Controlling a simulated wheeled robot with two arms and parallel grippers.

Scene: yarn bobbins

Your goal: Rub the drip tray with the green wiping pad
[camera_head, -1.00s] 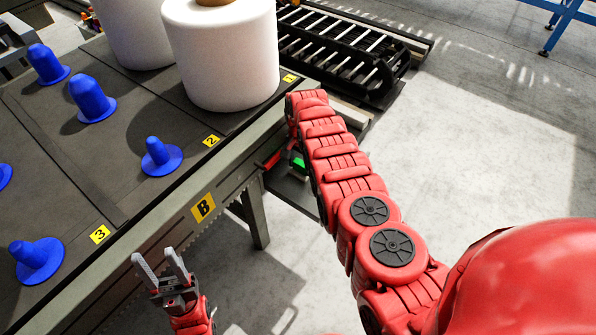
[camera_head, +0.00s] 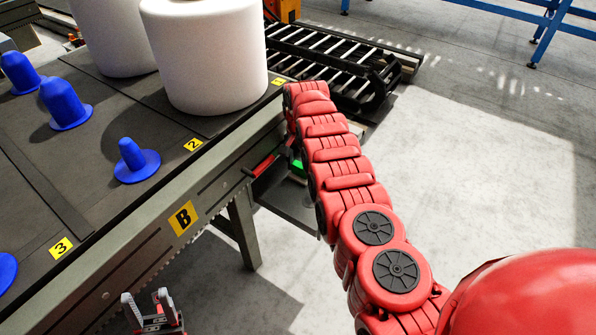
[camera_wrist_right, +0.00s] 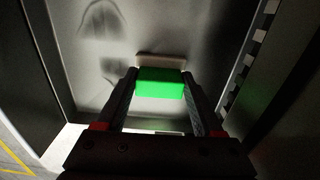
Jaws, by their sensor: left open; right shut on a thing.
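The green wiping pad (camera_wrist_right: 160,84) is held between the fingers of my right gripper (camera_wrist_right: 160,88), which is shut on it. A pale strip shows along the pad's far edge. The drip tray (camera_wrist_right: 205,35) is a grey metal surface with dark smudges in the right wrist view. The pad is over it; I cannot tell whether they touch. In the head view, a bit of the green pad (camera_head: 298,165) shows beside my right arm, below the table edge, and the tray (camera_head: 293,203) is partly hidden. My left gripper (camera_head: 146,298) is open and empty, low in front of the table.
The table (camera_head: 95,165) carries white yarn bobbins (camera_head: 205,55) and several blue cones (camera_head: 137,162). A yellow B label (camera_head: 183,218) is on its side. A black roller rack (camera_head: 345,70) lies behind my right arm. The floor (camera_head: 480,160) at right is clear.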

